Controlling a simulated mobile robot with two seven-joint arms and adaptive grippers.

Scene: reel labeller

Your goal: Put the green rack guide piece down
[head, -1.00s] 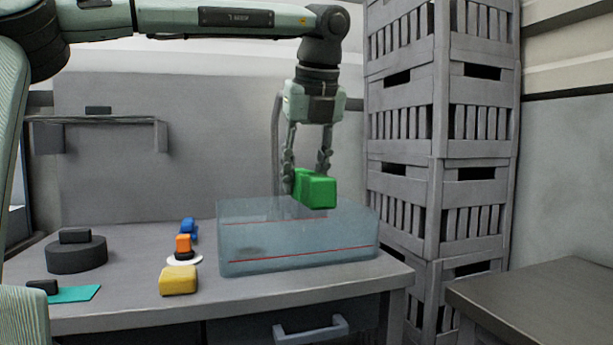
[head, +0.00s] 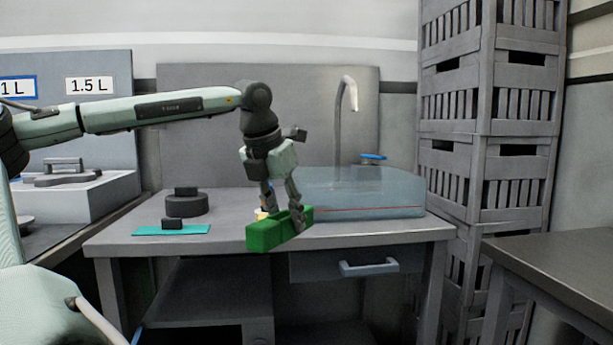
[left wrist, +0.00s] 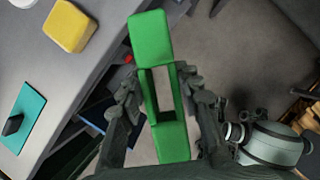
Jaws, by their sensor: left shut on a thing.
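The green rack guide piece (head: 270,235) is a long block held in my left gripper (head: 282,206). In the head view it hangs in front of the table's front edge, slightly tilted. In the left wrist view the green piece (left wrist: 152,45) shows a rectangular opening in its middle. The fingers of my left gripper (left wrist: 160,95) close on it from both sides, and floor lies beneath much of it. My right gripper is not in view.
The table (head: 225,237) carries a clear bin (head: 390,195), a teal mat (head: 190,230) and a dark round weight (head: 187,207). The yellow block (left wrist: 70,26) lies near the table edge. Stacked grey crates (head: 480,205) and another table (head: 560,250) stand at right.

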